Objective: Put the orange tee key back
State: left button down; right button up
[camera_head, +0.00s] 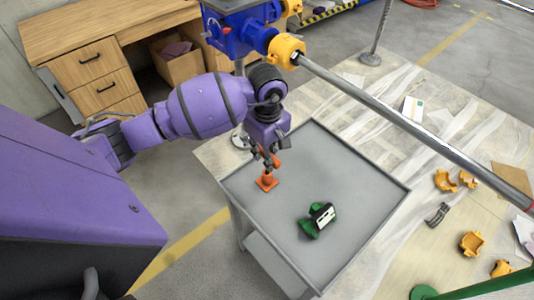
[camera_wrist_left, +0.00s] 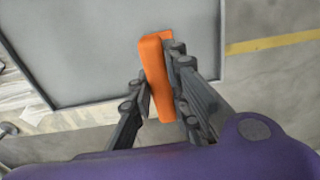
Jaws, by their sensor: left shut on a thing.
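My left gripper (camera_head: 268,160) is over the far left part of a grey cart top (camera_head: 345,185). It is shut on the orange tee key (camera_wrist_left: 155,70), which shows as an orange bar between the two dark fingers in the left wrist view. In the head view, orange of the key (camera_head: 277,160) shows beside the fingers. A flared orange piece (camera_head: 267,183) is just below the fingertips; I cannot tell whether it is part of the key or a separate stand, nor whether the key touches it. My right gripper is not in view.
A green item with a black and white face (camera_head: 318,219) lies on the cart. A blue device (camera_head: 238,33) with a yellow collar (camera_head: 285,50) and long grey rod (camera_head: 400,115) is above and behind. Yellow parts (camera_head: 472,243) lie at right. The cart's right side is clear.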

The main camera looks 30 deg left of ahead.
pick_arm(q)
jog(key=shift+f, duration=0.25)
jog(key=c, duration=1.7)
grip_release()
jog(key=shift+o, duration=0.2)
jog(key=shift+r, duration=0.1)
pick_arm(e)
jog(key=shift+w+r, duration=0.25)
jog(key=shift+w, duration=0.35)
pick_arm(q)
jog(key=shift+r, duration=0.15)
notch_tip(320, 180, up, 12)
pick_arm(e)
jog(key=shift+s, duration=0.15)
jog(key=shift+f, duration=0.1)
